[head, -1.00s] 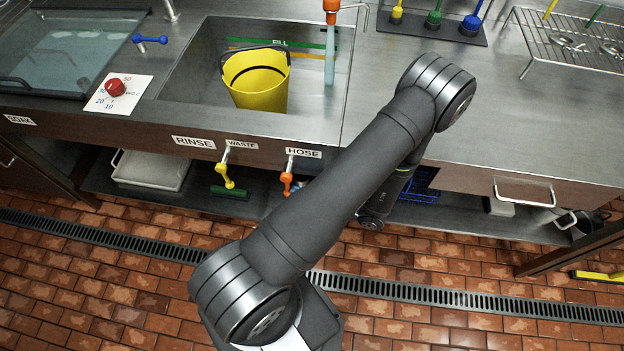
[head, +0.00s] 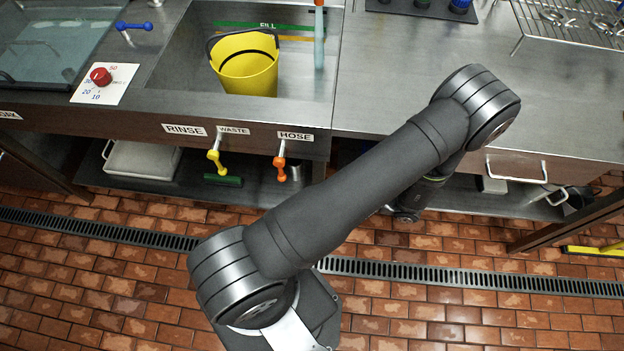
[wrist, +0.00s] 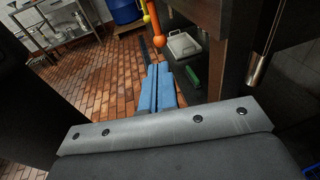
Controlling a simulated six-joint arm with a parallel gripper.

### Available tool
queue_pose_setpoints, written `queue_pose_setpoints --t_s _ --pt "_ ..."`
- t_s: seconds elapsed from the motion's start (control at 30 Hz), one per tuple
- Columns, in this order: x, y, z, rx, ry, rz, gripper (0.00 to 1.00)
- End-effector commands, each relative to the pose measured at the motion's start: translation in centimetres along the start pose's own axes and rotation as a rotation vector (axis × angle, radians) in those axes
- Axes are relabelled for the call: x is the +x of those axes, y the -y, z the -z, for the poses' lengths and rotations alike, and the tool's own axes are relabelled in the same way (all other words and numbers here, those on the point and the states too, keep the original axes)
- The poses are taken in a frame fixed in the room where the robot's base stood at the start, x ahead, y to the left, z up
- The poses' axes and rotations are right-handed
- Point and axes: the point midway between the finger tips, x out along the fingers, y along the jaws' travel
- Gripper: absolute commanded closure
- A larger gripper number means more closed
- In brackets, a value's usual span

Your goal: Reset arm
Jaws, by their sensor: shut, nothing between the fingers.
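In the wrist view my gripper (wrist: 157,88) shows as two blue fingers pressed together, shut and empty, over the tiled floor below the counter's front. In the head view my arm stretches across the front of the counter and hides the gripper. The yellow waste valve handle (head: 215,162) and the orange hose valve handle (head: 280,162) hang under their labels on the sink front. A yellow bucket (head: 247,72) stands upright in the sink basin, with water streaming (head: 319,40) to its right. A red dial (head: 101,77) sits on a marked plate at the left.
A blue lever (head: 134,26) stands near the glass-covered soak basin (head: 45,45). The steel counter (head: 400,75) is bare behind my arm. A wire rack (head: 570,25) is at the far right. A shelf below the sink holds a white tub (head: 142,160) and a green brush (head: 222,180).

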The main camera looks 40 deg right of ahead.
Motion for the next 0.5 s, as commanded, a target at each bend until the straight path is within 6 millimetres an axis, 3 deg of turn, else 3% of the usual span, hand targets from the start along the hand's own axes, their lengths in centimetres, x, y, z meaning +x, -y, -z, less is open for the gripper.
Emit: queue_pose_setpoints --t_s 0.2,0.5 --pt "-2.6 0.0 0.3 0.000 0.000 0.000 1.00" --pt "-3.0 0.0 0.3 0.001 0.001 -0.001 1.00"
